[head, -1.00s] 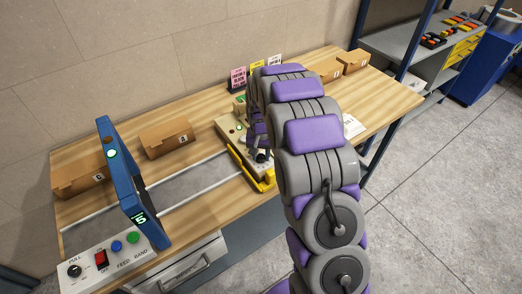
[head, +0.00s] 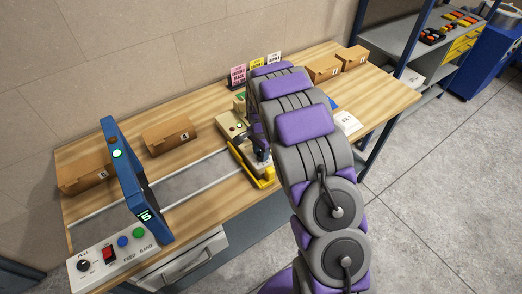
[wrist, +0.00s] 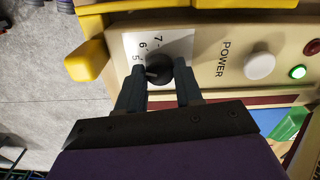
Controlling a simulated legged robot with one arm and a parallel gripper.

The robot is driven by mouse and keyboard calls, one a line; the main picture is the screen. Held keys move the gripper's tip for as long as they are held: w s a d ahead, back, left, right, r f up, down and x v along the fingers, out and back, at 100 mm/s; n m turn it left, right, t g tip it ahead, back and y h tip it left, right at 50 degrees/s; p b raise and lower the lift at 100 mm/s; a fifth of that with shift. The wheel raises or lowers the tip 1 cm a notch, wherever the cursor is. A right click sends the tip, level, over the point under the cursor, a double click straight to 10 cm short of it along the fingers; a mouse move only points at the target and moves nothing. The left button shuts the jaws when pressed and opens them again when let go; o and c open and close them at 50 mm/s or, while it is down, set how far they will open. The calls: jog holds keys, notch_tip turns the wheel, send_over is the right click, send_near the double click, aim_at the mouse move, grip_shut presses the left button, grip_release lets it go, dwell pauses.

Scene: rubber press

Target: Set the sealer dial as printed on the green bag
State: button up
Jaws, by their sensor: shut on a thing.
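The sealer (head: 231,126) is a cream machine on the bench in the head view, partly hidden by my arm. Its black dial (wrist: 159,70) shows in the wrist view, with 5, 6 and 7 readable on a white scale. The dial's white mark points left, near the low visible numbers; I cannot tell the exact setting. My gripper (wrist: 160,89) has a finger on each side of the dial and is shut on it. A green patch (wrist: 290,124) shows at the right of the wrist view; I cannot tell if it is the green bag, and no print is readable.
Beside the dial are a white POWER button (wrist: 260,66), a lit green lamp (wrist: 297,72) and a yellow handle (wrist: 87,62). Cardboard boxes (head: 168,136) stand along the bench. A blue frame (head: 133,180) spans the conveyor at left. Small signs (head: 256,69) stand at the back.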

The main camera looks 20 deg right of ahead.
aim_at(260, 153)
jog(key=shift+m, duration=0.3)
jog(key=o, duration=1)
jog(key=shift+a, duration=0.1)
jog(key=shift+r+p, duration=0.65)
jog(key=shift+r, duration=8)
